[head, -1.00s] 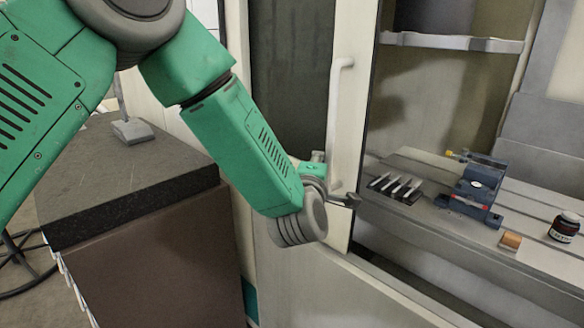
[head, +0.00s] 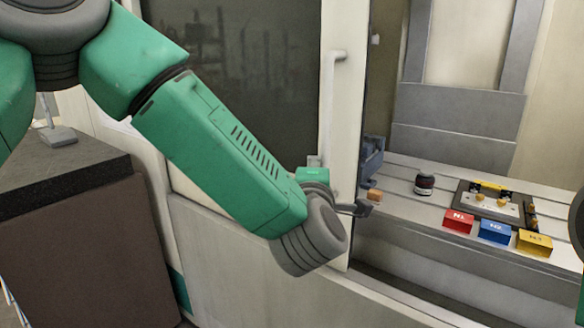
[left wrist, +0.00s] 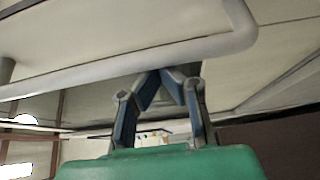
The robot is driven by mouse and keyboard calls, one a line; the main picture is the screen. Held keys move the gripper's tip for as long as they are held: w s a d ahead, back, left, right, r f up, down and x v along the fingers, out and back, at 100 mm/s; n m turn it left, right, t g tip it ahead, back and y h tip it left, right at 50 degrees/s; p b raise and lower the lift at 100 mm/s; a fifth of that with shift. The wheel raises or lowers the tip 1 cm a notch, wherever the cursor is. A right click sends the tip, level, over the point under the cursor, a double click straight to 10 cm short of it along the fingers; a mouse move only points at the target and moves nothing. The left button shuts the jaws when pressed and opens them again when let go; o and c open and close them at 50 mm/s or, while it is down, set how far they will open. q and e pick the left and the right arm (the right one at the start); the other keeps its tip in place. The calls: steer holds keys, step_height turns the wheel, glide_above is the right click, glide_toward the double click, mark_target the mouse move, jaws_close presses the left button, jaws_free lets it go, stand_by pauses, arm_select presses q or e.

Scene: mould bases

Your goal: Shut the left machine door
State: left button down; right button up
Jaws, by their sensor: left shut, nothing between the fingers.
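The left machine door (head: 240,75) has a dark window, a pale frame and a vertical pale bar handle (head: 328,110) near its right edge. Its right edge stands beside an opening that shows the machine's inside. My left gripper (head: 366,207) is at the handle's lower end, by the door's right edge, shut and empty. In the left wrist view the handle bar (left wrist: 130,75) crosses just past the closed fingers (left wrist: 167,75); I cannot tell whether they touch. My right gripper is not in view.
Inside, the machine bed (head: 400,215) holds a blue vise (head: 372,160) partly hidden by the door, a dark jar (head: 424,184), a fixture plate (head: 495,205), and red (head: 458,220), blue (head: 495,231) and yellow (head: 534,242) blocks. A dark-topped cabinet (head: 60,180) stands left.

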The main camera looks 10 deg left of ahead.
arm_select(q)
steer(key=s+d, duration=0.3)
steer(key=d, duration=0.4)
steer(key=shift+b, duration=0.3)
steer(key=shift+s+d, duration=0.1)
steer(key=shift+d, duration=0.1)
steer(key=shift+a, duration=0.1)
